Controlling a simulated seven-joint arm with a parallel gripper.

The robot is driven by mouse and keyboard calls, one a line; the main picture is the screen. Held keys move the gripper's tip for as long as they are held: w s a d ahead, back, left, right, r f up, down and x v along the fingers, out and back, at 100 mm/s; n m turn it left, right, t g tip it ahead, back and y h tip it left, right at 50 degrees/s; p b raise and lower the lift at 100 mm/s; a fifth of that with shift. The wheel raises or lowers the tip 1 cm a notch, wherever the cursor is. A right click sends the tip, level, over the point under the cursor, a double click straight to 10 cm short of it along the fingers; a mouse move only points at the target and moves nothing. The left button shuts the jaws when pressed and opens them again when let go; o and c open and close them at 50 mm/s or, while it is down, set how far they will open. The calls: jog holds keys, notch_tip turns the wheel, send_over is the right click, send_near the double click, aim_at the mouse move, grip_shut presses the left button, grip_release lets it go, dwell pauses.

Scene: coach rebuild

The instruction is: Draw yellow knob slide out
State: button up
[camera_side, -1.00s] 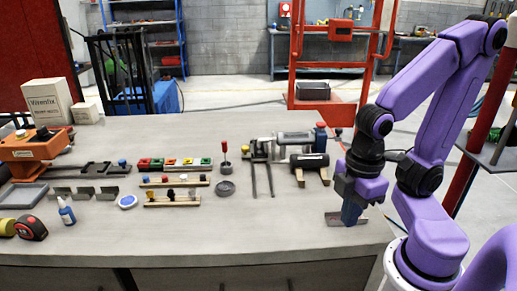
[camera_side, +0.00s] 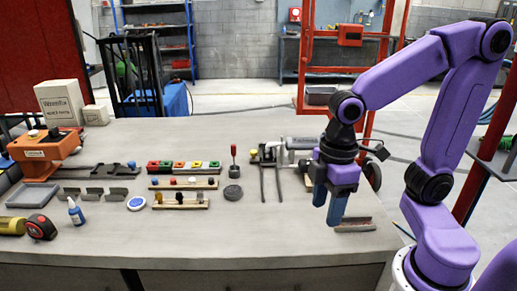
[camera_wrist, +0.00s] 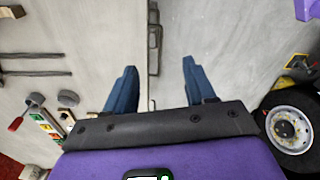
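Two yellow knob-like things show in the side view. One yellow knob (camera_side: 253,153) is at the end of the grey apparatus with two dark rods, at the table's back middle. A smaller yellowish knob (camera_side: 158,197) stands on the front wooden strip. I cannot tell which belongs to the slide. My gripper (camera_side: 328,208) points down over the right part of the table, well right of both knobs. Its blue fingers are apart, also in the wrist view (camera_wrist: 160,85), with nothing held between them. My arm hides part of the apparatus.
A small metal channel (camera_side: 355,225) lies just right of my fingers. A dark wheel (camera_wrist: 290,125) is at the right in the wrist view. Coloured blocks (camera_side: 183,166), a red-handled stick (camera_side: 233,160) and a round grey dish (camera_side: 233,192) are left. The front middle is bare.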

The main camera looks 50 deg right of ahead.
jog(key=w+r+m+y, duration=0.1)
jog(key=w+r, duration=0.1)
jog(key=w, duration=0.9)
notch_tip(320, 180, up, 3)
jog(key=m+t+y, duration=0.1)
jog(key=m+t, duration=0.1)
jog(key=t, duration=0.1)
send_over(254, 151)
jog(key=s+d, duration=0.5)
jog(key=x, duration=1.7)
jog(key=shift+w+a+f, duration=0.1)
grip_shut()
